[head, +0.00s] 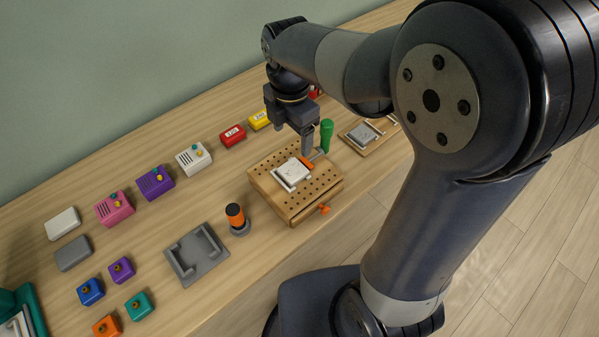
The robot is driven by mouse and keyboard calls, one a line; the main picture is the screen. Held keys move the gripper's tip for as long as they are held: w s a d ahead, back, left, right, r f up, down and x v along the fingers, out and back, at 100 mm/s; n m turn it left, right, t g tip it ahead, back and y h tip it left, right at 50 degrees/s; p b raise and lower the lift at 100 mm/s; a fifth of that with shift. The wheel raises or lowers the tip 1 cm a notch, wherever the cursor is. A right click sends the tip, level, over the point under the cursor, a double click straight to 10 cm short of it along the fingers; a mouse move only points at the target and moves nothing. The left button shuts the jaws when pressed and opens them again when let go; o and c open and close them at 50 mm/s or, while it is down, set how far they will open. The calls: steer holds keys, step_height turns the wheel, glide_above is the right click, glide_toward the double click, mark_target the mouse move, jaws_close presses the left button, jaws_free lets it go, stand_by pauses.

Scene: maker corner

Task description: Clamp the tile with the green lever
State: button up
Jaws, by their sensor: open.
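A white tile (290,174) lies in a light frame on top of a wooden block with rows of holes (268,187). The green lever (326,134) stands upright at the back right of this block. A small orange piece (307,162) sits at the tile's right edge. My gripper (293,142) is open and points down above the back of the block, just left of the green lever. One finger is close to the lever; I cannot tell whether they touch. The gripper's far side is partly hidden.
An orange knob (323,209) sticks out of the block's front. A second wooden board (350,140) lies to the right. An orange-topped tool (235,215) and a grey tray (188,272) stand left. Several coloured boxes line the back. My arm covers the right.

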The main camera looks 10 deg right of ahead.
steer(key=shift+w+r+m, duration=0.2)
steer(key=shift+w+m, duration=0.1)
steer(key=shift+w, duration=0.15)
steer(key=c, duration=0.3)
steer(key=w+r+m, duration=0.1)
steer(key=w+m, duration=0.2)
steer(key=w+m+h+p, duration=0.1)
steer(key=w+m, duration=0.3)
steer(key=w+r+m+g+h+p, duration=0.1)
steer(key=w+m, duration=0.2)
steer(key=w, duration=0.1)
steer(key=shift+d+r+m, duration=0.1)
steer(key=shift+r+m, duration=0.2)
steer(key=c, duration=1.2)
steer(key=shift+w+r+m, duration=0.1)
steer(key=shift+w+m, duration=0.4)
steer(key=shift+m, duration=0.2)
jaws_close()
steer(key=shift+d, duration=0.1)
